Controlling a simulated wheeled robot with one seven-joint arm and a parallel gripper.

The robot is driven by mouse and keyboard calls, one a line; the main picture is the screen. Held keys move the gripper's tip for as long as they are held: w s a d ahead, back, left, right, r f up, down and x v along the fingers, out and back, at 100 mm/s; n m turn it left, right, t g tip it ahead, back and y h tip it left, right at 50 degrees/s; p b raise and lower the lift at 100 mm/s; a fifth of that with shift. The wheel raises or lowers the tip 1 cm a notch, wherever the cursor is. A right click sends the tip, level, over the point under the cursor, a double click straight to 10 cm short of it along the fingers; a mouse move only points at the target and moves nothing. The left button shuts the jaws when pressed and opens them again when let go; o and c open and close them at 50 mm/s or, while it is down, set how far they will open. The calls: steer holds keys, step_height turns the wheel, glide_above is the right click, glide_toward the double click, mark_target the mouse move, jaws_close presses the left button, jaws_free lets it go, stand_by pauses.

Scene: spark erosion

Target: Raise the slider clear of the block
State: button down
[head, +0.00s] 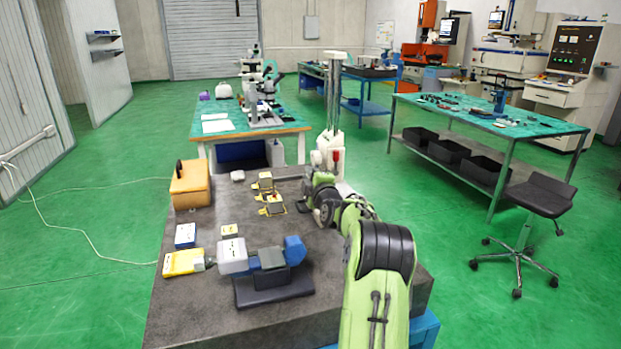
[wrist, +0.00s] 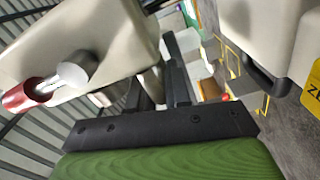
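A cream column (head: 333,95) stands at the back right of the dark surface plate. A pale carriage (head: 330,150) low on it, with a red-tipped knob (head: 336,155), looks like the slider. My gripper is near its foot, mostly hidden behind my arm in the head view. In the wrist view a cream body with a red-ended metal knob (wrist: 28,94) fills the left. My gripper's dark fingers (wrist: 160,80) reach beside it, with something pale between them; a firm hold cannot be made out. Small dark blocks with yellow edges (head: 270,209) lie left of the gripper; which block is meant is unclear.
The surface plate (head: 200,305) also carries an orange box (head: 190,187), a blue-and-grey vise-like device (head: 262,255) and small yellow and blue cases. In the wrist view a cream body with a black handle (wrist: 265,75) is close on the right.

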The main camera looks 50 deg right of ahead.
steer(key=shift+f, duration=0.2)
step_height(320, 180, up, 6)
stand_by(0.3)
steer(key=c, duration=1.2)
jaws_free()
steer(key=shift+o, duration=0.2)
steer(key=shift+s, duration=0.1)
steer(key=b+v, duration=0.2)
steer(key=v, duration=1.3)
steer(key=shift+s+a, duration=0.2)
steer(key=shift+s, duration=0.1)
